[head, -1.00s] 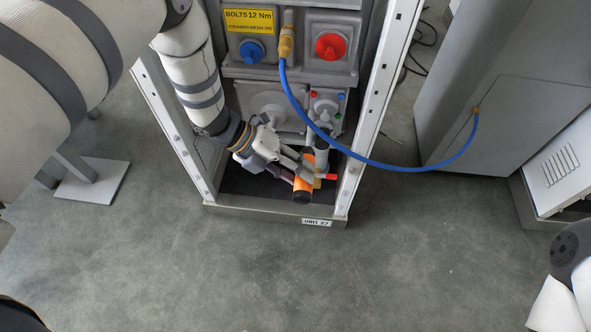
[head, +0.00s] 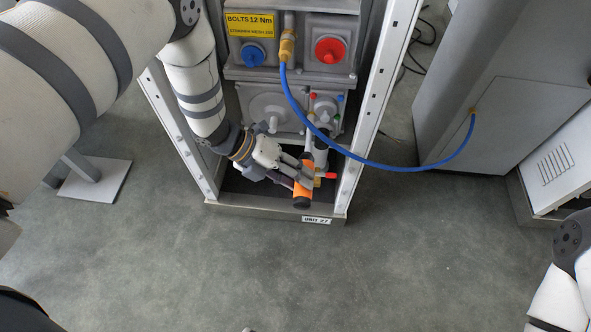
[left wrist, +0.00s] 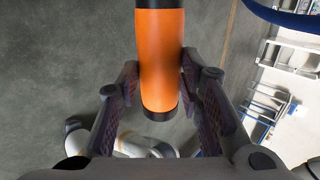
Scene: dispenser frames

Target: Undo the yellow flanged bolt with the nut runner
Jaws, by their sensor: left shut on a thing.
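The nut runner has an orange grip (head: 303,192) with dark ends, low inside the open metal frame. My left gripper (head: 299,172) is shut on this orange grip. In the left wrist view the grip (left wrist: 160,60) stands between the two fingers (left wrist: 159,80). The runner's upper part reaches up toward a small grey flange (head: 325,106) with red, blue and green bolt heads. I cannot make out a yellow bolt there; the hose and runner cover part of the flange. Whether the runner's tip touches a bolt is unclear. My right gripper is not in view.
A blue hose (head: 385,164) arcs from a brass fitting (head: 287,45) to a grey cabinet (head: 490,110). A brass valve with a red handle (head: 330,175) sits close behind the runner. Frame posts (head: 375,110) flank the workspace. The floor in front is clear.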

